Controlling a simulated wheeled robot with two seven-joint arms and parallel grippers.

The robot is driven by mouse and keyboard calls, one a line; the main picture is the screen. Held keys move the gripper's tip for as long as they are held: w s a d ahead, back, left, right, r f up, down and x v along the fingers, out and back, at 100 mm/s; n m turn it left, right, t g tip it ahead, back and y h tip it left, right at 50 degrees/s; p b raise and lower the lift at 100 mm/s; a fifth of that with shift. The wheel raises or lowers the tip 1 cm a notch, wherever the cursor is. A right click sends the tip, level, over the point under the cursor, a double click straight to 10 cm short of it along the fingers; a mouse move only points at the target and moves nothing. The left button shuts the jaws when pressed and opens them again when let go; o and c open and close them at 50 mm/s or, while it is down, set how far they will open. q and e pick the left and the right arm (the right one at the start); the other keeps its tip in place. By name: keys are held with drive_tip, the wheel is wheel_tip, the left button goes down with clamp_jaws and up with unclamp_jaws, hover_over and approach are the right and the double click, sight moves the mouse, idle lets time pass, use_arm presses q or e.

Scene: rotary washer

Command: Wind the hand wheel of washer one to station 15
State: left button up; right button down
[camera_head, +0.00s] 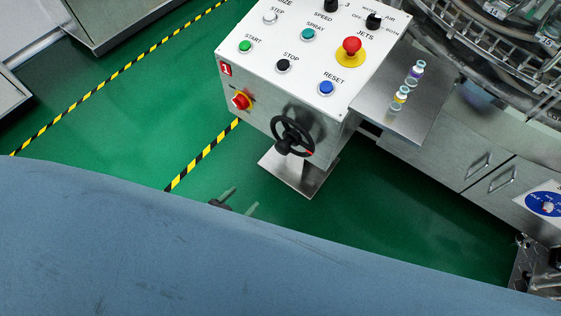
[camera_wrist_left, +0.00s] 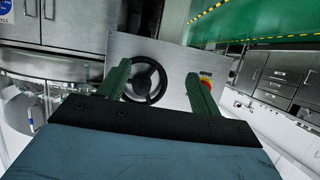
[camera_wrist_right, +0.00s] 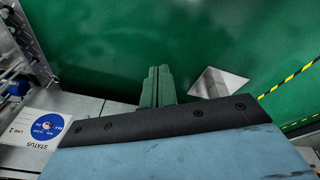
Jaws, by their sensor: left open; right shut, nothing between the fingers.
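The black hand wheel (camera_head: 293,136) is on the front face of the white-topped console, which bears a red "1" plate (camera_head: 226,69). A red mark shows at the lower right of its rim and a knob at its lower left. My left gripper (camera_head: 241,200) is open and empty, below and left of the wheel. In the left wrist view the wheel (camera_wrist_left: 145,80) appears between the open fingers (camera_wrist_left: 158,68), apart from them. My right gripper (camera_wrist_right: 157,70) is shut and empty over the green floor. Number plates 14 (camera_head: 493,12) and 15 (camera_head: 547,42) show on the washer ring.
The console top (camera_head: 300,55) carries buttons, knobs and a red emergency stop (camera_head: 351,46). A red-yellow switch (camera_head: 241,101) sits left of the wheel. Two vials (camera_head: 414,72) (camera_head: 399,97) stand on the steel side shelf (camera_head: 433,98). Green floor before the console is clear.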

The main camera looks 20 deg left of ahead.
sight(280, 150)
use_arm(q)
drive_tip(key=w+d+r+t+h+b, duration=0.2)
drive_tip(key=w+d+r+t+b, duration=0.15)
drive_tip(key=r, duration=0.25)
drive_tip(key=shift+m+t, duration=0.25)
drive_tip(key=shift+m, duration=0.05)
drive_tip(key=b+x, duration=0.1)
drive_tip(key=x, duration=0.2)
drive_tip(key=b+x, duration=0.1)
drive_tip(key=x, duration=0.3)
drive_tip(key=b+x, duration=0.1)
drive_tip(key=x, duration=0.3)
drive_tip(key=shift+w+a, duration=0.3)
drive_tip(key=shift+w, duration=0.05)
drive_tip(key=shift+b+x, duration=0.4)
drive_tip(key=shift+x, duration=0.4)
drive_tip(key=shift+r, duration=0.1)
use_arm(e)
wheel_tip(280, 150, up, 12)
drive_tip(key=w+a+t, duration=0.1)
drive_tip(key=w+a, duration=0.1)
drive_tip(key=a, duration=0.1)
drive_tip(key=shift+w+r+y, duration=0.15)
drive_tip(key=shift+r+y, duration=0.1)
drive_tip(key=shift+y, duration=0.05)
use_arm(q)
drive_tip(key=c, duration=1.4)
